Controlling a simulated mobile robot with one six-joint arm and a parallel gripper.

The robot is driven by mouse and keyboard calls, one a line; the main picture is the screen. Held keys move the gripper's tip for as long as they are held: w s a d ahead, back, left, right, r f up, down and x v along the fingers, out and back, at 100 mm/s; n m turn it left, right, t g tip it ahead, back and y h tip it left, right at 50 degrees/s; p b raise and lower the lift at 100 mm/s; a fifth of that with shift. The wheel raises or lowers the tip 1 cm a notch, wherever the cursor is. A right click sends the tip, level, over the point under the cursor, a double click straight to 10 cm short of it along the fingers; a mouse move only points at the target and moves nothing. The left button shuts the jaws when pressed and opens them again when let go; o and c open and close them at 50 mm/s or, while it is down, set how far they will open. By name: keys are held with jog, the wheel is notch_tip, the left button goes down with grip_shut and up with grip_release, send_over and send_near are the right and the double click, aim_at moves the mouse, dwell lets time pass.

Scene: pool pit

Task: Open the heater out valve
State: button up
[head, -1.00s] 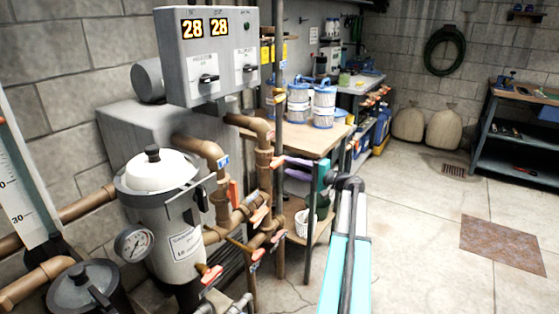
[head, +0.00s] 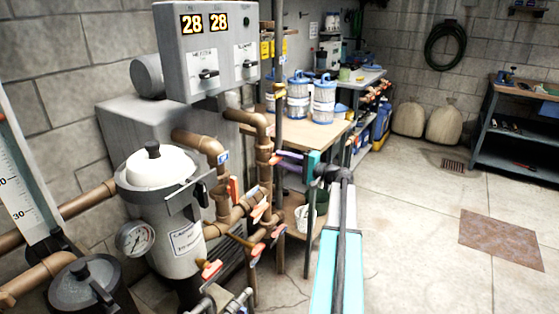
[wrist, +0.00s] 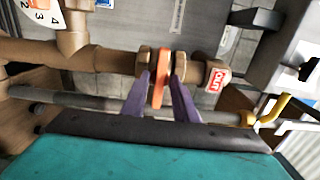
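The heater out valve shows in the wrist view as an orange lever handle (wrist: 160,76) on a brown pipe, with a red "OUT" tag (wrist: 217,80) on the pipe to its right. In the head view an orange handle (head: 276,158) shows at the pipe by my fingertips. My gripper (wrist: 160,88) has two purple fingers, one on each side of the handle, with narrow gaps between. It is open around the handle, and I see no clear contact. In the head view my gripper (head: 279,156) reaches left to the pipe from its teal body.
A white-lidded filter vessel (head: 160,205) with a gauge and more pipes with orange handles stand left. A grey control box (head: 208,50) hangs above. A wooden table (head: 325,142) with cartridges stands behind my gripper. The floor at right is clear around a rusty plate (head: 500,243).

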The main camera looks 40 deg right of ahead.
grip_shut()
jog(key=shift+f+n+b, duration=0.15)
jog(key=shift+n+b, duration=0.25)
jog(key=shift+b, duration=0.55)
jog(key=n+b, duration=0.3)
jog(key=b, duration=0.4)
jog(key=shift+w+n, duration=0.1)
jog(key=shift+n, duration=0.3)
jog(key=n+b, duration=0.3)
jog(key=b, duration=0.3)
jog(key=shift+n+b, duration=0.35)
jog(key=shift+n, duration=0.05)
jog(key=n+b, duration=0.1)
jog(key=b, duration=0.1)
jog(key=shift+b, duration=0.3)
jog(key=n+b, duration=0.8)
jog(key=b, duration=0.5)
jog(key=shift+n+b, duration=0.3)
jog(key=shift+r+n, duration=0.3)
